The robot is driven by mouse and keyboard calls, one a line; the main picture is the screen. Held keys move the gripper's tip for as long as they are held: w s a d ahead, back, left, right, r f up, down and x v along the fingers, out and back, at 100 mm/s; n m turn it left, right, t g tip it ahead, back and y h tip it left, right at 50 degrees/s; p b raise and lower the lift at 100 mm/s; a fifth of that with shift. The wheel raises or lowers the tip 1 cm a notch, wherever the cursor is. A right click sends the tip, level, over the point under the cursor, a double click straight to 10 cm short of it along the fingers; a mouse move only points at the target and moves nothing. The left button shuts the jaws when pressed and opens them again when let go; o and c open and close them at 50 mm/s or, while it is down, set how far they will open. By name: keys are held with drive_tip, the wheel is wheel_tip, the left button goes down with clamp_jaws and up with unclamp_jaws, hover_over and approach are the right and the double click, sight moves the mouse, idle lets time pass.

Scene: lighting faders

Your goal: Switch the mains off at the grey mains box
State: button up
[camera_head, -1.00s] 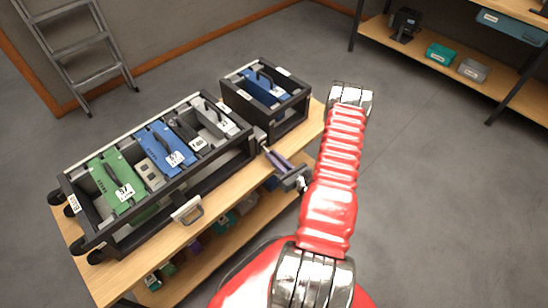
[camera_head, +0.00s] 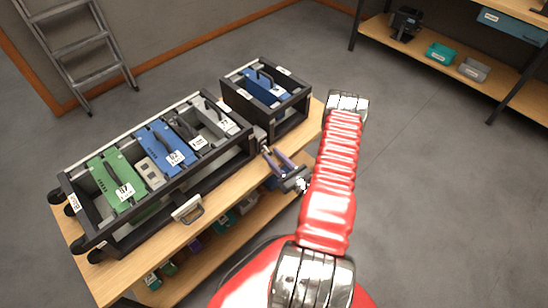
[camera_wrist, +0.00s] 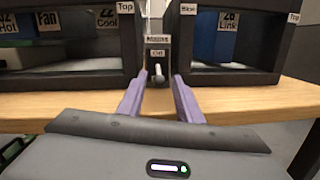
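The grey mains box (camera_wrist: 157,42) stands between two black racks in the wrist view, with a label on top and a smaller plate below it. A small lever with a pale tip (camera_wrist: 158,70) sticks out of its front; I cannot tell which way it is set. In the head view the mains box (camera_head: 261,133) shows small in the gap between the racks. My gripper (camera_wrist: 159,78) is open and empty, its two purple fingers on either side of the lever in the picture. I see no clear contact. In the head view my gripper (camera_head: 275,154) is at the table's front edge.
The long rack (camera_head: 178,194) with green, blue and grey modules is on the left, the short rack (camera_head: 284,116) on the right. Both stand on the wooden table (camera_head: 118,278). Open floor lies to the right.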

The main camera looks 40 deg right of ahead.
drive_tip(key=s+f, duration=0.1)
drive_tip(key=s, duration=1.2)
drive_tip(key=shift+s+a+f, duration=0.25)
drive_tip(key=shift+s+a, duration=0.1)
idle(0.7)
